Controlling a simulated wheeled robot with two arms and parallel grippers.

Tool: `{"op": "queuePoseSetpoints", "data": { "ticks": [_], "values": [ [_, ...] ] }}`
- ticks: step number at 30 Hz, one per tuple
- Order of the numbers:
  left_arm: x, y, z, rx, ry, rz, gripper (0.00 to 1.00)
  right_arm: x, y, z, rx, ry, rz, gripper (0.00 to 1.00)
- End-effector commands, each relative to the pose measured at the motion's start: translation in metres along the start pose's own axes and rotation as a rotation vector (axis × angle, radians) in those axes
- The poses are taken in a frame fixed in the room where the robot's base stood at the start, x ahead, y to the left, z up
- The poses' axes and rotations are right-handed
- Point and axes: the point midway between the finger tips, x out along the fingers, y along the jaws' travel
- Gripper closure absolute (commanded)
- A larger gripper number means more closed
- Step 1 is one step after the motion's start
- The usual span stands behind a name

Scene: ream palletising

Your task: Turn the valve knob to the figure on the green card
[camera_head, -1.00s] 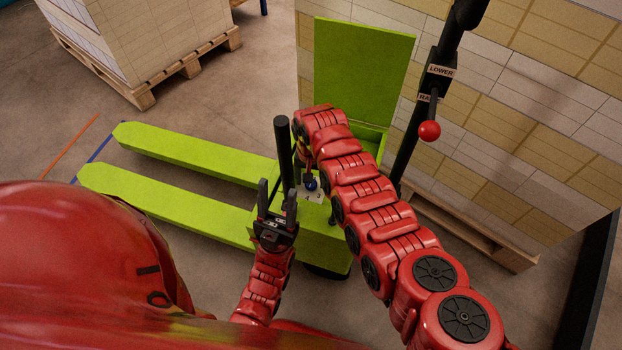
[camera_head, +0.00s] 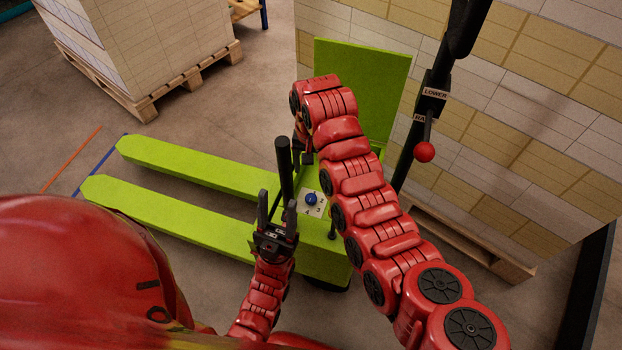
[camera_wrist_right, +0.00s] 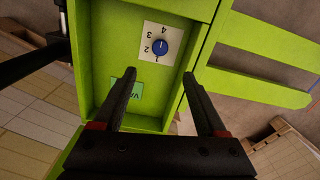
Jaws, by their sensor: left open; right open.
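The blue valve knob (camera_head: 311,198) sits on a white plate (camera_head: 318,211) with printed figures, on the lime-green pallet truck. In the right wrist view the knob (camera_wrist_right: 160,47) has a pale mark; which figure it points to I cannot tell. A green card (camera_wrist_right: 118,86) lies beside the plate, partly behind a finger; its figure is not readable. My right gripper (camera_wrist_right: 160,73) is open and empty, apart from the knob, with the knob beyond its fingertips. My left gripper (camera_head: 277,200) is open and empty, beside the black post (camera_head: 285,168).
The box's lime-green lid (camera_head: 360,100) stands open. A black lever post with a red ball (camera_head: 424,152) and a LOWER label rises at the right. Stacked reams on a pallet stand behind; another loaded pallet (camera_head: 150,105) is at upper left. Lime-green forks (camera_head: 190,165) extend left.

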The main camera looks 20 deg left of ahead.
Motion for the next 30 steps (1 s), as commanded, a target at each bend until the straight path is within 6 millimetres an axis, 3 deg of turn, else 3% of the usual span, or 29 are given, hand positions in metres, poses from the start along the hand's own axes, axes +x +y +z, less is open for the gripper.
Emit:
{"op": "queuePoseSetpoints", "data": {
  "ticks": [3,6,26,30],
  "values": [
    [0.013,-0.001,-0.002,0.0,0.0,0.0,0.5,-0.028,0.0,-0.001,0.0,0.001,-0.002,0.26],
    [0.018,-0.001,-0.003,0.0,0.0,0.0,0.5,-0.035,0.0,0.0,-0.002,-0.002,-0.001,0.26],
    [0.02,-0.001,-0.003,0.0,0.0,0.0,0.5,-0.04,-0.001,0.0,-0.001,-0.001,0.0,0.26],
    [0.04,-0.002,-0.007,0.0,0.0,0.0,0.5,-0.06,-0.001,0.0,-0.001,0.0,0.0,0.26]
  ]
}}
